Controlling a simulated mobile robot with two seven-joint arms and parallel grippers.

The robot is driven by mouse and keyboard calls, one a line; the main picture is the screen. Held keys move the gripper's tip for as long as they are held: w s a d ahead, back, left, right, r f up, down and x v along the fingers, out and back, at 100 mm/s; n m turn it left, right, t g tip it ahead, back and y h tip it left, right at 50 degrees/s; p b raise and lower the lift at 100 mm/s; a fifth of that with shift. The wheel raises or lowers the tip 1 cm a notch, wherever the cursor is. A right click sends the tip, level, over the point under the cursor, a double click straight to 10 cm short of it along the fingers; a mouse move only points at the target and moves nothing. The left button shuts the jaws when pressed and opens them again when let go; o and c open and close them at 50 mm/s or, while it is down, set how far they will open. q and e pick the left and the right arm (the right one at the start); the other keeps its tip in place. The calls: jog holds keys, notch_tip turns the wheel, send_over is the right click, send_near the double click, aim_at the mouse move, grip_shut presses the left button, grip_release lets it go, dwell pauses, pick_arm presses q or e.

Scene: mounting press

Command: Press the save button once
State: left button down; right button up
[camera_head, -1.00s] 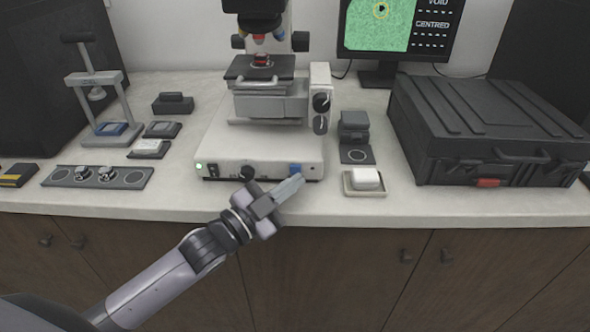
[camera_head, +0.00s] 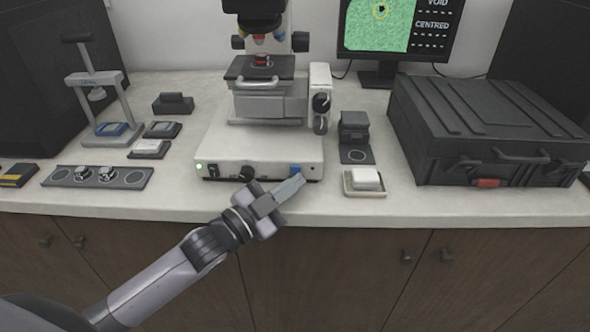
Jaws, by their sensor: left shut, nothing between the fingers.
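A blue button (camera_head: 295,169), which looks like the save button, sits on the front face of the white microscope base (camera_head: 270,150), right of a black knob (camera_head: 246,173). My left gripper (camera_head: 300,181) is shut and empty. Its fingertips are at the front of the base, just below and right of the blue button. I cannot tell whether they touch it. The monitor (camera_head: 400,28) behind shows a green picture and the words "VOID" and "CENTRED". My right gripper is not in view.
A white block in a small dish (camera_head: 366,182) stands right of the base. A large black case (camera_head: 490,130) fills the right side. A mounting press (camera_head: 95,90) and a dark strip with round places (camera_head: 97,177) stand at left.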

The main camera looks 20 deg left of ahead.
pick_arm(q)
jog(key=shift+w+a+r+t, duration=0.15)
jog(key=shift+a+r, duration=0.05)
jog(key=shift+r, duration=0.25)
jog(key=shift+w+a+r+t, duration=0.15)
jog(key=shift+a+r, duration=0.05)
jog(key=shift+r, duration=0.25)
jog(key=shift+s+d+r+p, duration=0.1)
jog(key=shift+s+r+p, duration=0.2)
jog(key=shift+p, duration=0.5)
jog(key=shift+s+d+p, duration=0.1)
jog(key=shift+s+p, duration=0.2)
jog(key=shift+s, duration=0.25)
jog(key=s, duration=0.2)
jog(key=s+d+p, duration=0.1)
jog(key=s, duration=0.1)
jog(key=shift+d+f, duration=0.1)
jog(key=shift+f, duration=0.25)
